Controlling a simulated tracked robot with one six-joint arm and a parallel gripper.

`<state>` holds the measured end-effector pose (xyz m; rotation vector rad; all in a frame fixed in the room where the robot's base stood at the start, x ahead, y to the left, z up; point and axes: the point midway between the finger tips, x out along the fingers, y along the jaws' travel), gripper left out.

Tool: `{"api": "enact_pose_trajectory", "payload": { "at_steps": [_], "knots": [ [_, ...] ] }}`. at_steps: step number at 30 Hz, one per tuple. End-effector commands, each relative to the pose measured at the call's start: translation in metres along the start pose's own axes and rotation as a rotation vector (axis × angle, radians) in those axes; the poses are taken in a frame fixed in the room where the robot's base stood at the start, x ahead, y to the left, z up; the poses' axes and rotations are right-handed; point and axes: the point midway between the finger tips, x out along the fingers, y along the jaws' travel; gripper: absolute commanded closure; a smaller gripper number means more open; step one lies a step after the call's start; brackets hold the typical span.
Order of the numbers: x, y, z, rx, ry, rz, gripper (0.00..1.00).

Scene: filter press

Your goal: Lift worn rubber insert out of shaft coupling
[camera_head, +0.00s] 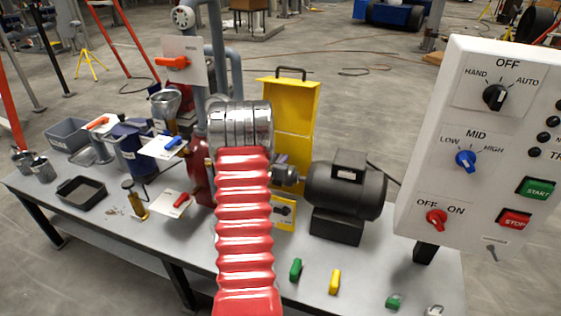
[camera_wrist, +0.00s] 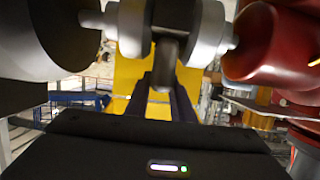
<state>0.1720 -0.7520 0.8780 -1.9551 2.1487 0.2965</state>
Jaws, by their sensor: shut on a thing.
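In the wrist view my gripper (camera_wrist: 164,82) reaches up to the shaft coupling, its two dark fingers closed on the lower part of a dark grey piece, the rubber insert (camera_wrist: 167,50). The insert sits between the coupling's two light grey hubs, the left hub (camera_wrist: 131,28) and the right hub (camera_wrist: 207,32). I cannot tell whether it is still seated. In the head view my red-sleeved arm hides my gripper and the insert; only part of the coupling (camera_head: 287,174) shows beside the motor.
The black motor (camera_head: 345,190) stands right of the coupling; the red pump (camera_head: 199,182) is on its left. A yellow panel (camera_head: 302,110) stands behind. Green (camera_head: 296,269) and yellow (camera_head: 335,281) handles are at the bench front. A white control box (camera_head: 480,150) is at right.

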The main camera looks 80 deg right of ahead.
Motion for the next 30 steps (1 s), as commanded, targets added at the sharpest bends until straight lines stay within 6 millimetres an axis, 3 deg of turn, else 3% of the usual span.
{"api": "enact_pose_trajectory", "payload": {
  "at_steps": [18, 30],
  "knots": [
    [-0.025, 0.0, -0.083, 0.001, 0.003, -0.001, 1.0],
    [-0.029, -0.001, -0.093, 0.0, 0.001, -0.001, 1.0]
  ]
}}
